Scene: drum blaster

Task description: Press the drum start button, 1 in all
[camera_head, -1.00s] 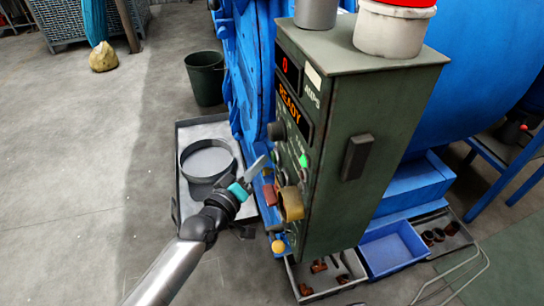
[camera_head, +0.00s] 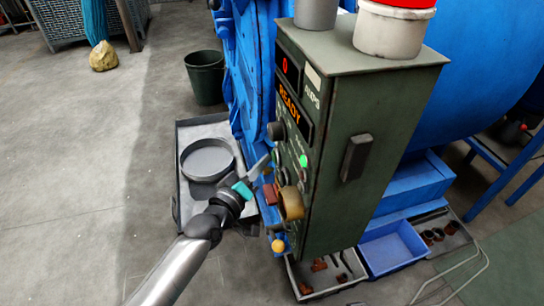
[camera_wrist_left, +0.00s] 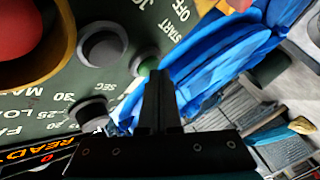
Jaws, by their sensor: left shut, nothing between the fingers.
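The green-grey control panel (camera_head: 345,180) stands at the middle of the head view, with a lit READY display (camera_head: 289,104). A green button (camera_head: 303,160) shows on its front face. In the left wrist view a green button (camera_wrist_left: 146,66), beside the word START, sits just beyond my fingertips and is partly hidden by them. My left gripper (camera_head: 262,165) is shut and empty, pointing toward the panel face; its fingers (camera_wrist_left: 156,78) also show in the wrist view. I cannot tell whether the tip touches the button. My right gripper is not in view.
A brown-yellow ring (camera_head: 290,204) juts from the panel below the gripper tip. Round knobs (camera_wrist_left: 102,46) and a red knob (camera_wrist_left: 28,30) lie near the fingers. The blue machine (camera_head: 470,80) stands behind.

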